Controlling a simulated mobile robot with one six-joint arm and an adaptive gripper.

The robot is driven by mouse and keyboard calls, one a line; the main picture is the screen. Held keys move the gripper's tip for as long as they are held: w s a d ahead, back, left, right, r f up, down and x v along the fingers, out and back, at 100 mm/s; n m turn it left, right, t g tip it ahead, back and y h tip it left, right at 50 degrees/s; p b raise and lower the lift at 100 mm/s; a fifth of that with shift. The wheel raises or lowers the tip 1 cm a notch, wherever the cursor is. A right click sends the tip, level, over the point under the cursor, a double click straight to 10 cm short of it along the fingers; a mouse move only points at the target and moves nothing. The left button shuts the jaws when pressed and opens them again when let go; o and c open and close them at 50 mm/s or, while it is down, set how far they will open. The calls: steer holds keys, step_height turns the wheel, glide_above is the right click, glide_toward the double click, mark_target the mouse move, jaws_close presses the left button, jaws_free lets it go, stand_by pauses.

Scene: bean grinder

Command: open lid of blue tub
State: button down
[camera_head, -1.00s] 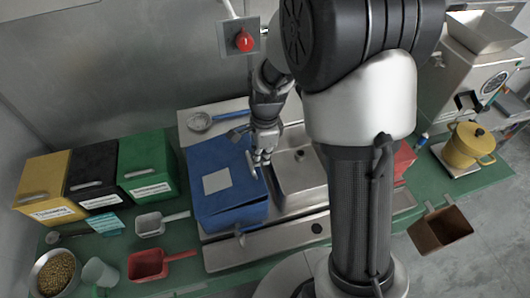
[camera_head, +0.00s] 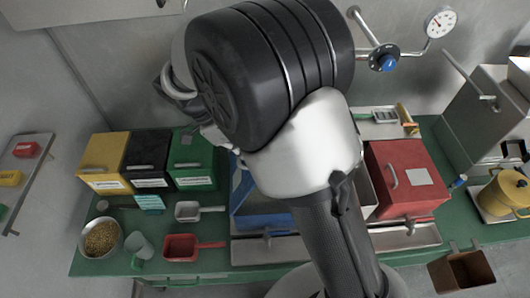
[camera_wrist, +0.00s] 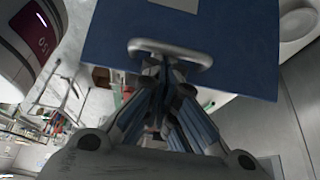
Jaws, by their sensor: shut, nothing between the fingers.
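The blue tub (camera_head: 262,222) stands on the bench in the head view, largely hidden behind my arm. Its blue lid (camera_wrist: 235,45) fills the upper part of the wrist view, with a pale label and a metal bar handle (camera_wrist: 190,53). The lid looks tilted up in the head view, but my arm hides how far. My gripper (camera_wrist: 165,68) is shut, with its fingertips at the middle of the handle and nothing held between them. I cannot tell whether the fingers touch the bar. The gripper is hidden in the head view.
Yellow (camera_head: 103,162), black (camera_head: 147,160) and green (camera_head: 192,160) tubs stand left of the blue one. A red tub (camera_head: 402,178) stands to its right. A white scoop (camera_head: 198,211), red scoop (camera_head: 185,247) and bowl of beans (camera_head: 101,239) lie at the front left.

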steer(key=a, duration=0.6)
steer(key=shift+s+a+r, duration=0.15)
steer(key=shift+a+r, duration=0.1)
steer(key=shift+r, duration=0.05)
steer(key=shift+f, duration=0.1)
